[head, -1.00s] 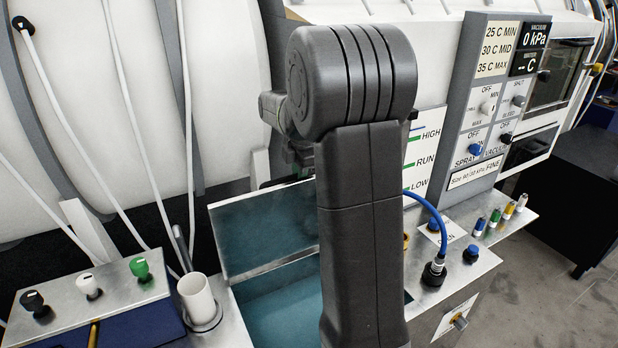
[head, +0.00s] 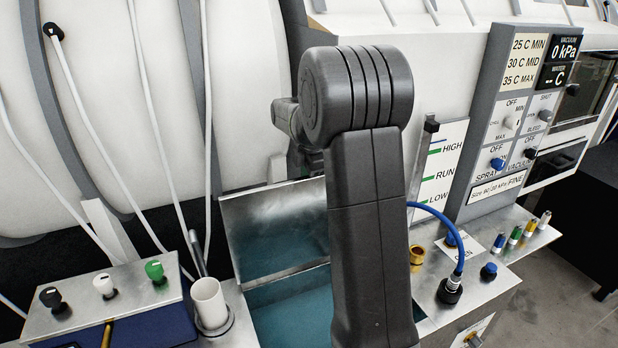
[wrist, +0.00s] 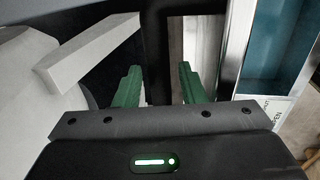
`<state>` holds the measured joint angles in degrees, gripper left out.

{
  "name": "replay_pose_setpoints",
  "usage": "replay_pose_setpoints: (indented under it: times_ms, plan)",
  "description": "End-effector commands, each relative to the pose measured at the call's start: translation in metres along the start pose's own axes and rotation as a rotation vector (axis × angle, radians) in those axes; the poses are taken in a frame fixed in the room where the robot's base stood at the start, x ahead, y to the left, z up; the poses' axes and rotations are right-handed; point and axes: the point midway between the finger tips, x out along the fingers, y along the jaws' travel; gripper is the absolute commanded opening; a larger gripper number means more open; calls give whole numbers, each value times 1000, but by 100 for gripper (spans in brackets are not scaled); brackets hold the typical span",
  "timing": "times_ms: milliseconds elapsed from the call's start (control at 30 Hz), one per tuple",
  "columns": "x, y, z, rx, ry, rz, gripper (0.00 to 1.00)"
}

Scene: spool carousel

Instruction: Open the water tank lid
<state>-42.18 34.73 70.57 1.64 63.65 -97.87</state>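The water tank (head: 285,308) shows its teal interior at the bottom middle of the head view. Its metal lid (head: 258,235) stands raised and tilted back at the tank's rear edge, and my arm covers its right part. My gripper (wrist: 157,85) shows in the wrist view with its two green fingers apart and nothing between them. In the head view my gripper is hidden behind my arm. A pale-framed teal area at the upper right of the wrist view seems to be the tank or its lid; I cannot tell which.
A white cup (head: 208,302) stands left of the tank, beside a panel with black, white and green knobs (head: 154,271). Right of the tank are a blue hose (head: 463,240) and a control panel (head: 510,110). A pale bar (wrist: 85,58) lies left of my fingers.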

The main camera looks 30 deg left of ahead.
Motion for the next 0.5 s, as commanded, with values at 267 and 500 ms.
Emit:
replay_pose_setpoints:
  times_ms: [267,500]
  plan:
    - [-1,0,0,0,-1,1,41]
    - [-11,1,1,1,-2,4,41]
